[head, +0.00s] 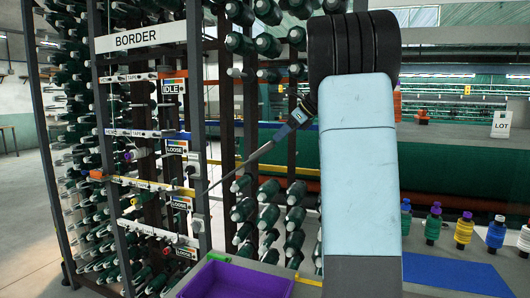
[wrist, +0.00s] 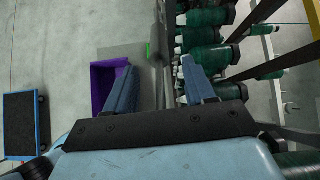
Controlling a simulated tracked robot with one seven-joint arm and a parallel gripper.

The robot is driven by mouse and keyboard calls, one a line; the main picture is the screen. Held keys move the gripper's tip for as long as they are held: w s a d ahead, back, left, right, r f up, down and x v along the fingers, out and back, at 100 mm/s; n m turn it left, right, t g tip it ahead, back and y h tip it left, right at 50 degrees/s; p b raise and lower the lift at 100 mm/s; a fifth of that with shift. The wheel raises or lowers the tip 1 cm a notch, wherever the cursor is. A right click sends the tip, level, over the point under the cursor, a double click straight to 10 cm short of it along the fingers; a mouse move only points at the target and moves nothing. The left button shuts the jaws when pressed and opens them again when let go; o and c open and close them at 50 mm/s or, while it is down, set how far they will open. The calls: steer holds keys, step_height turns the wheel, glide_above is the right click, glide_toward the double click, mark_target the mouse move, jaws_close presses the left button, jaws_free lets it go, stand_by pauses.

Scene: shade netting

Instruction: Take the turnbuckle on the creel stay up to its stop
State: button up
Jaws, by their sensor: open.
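A thin stay (head: 236,170) slants up to the right from the creel frame in the head view. In the wrist view a dark grey rounded body (wrist: 157,48), likely the same turnbuckle, lies in line with the gap between my fingers. My gripper (wrist: 159,68) is open, with one blue finger to each side of that line. I see no contact. The stop cannot be made out.
The creel frame, with a BORDER sign (head: 136,39) and several IDLE and LOOSE tags, stands at left with rows of green bobbins (wrist: 205,50) close by my right finger. A purple bin (head: 238,281) is below. Coloured spools (head: 463,231) stand on the bench at right.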

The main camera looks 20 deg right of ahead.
mark_target(265, 151)
steer(key=x, duration=0.9)
steer(key=shift+w+a+f, duration=0.15)
steer(key=shift+a, duration=0.05)
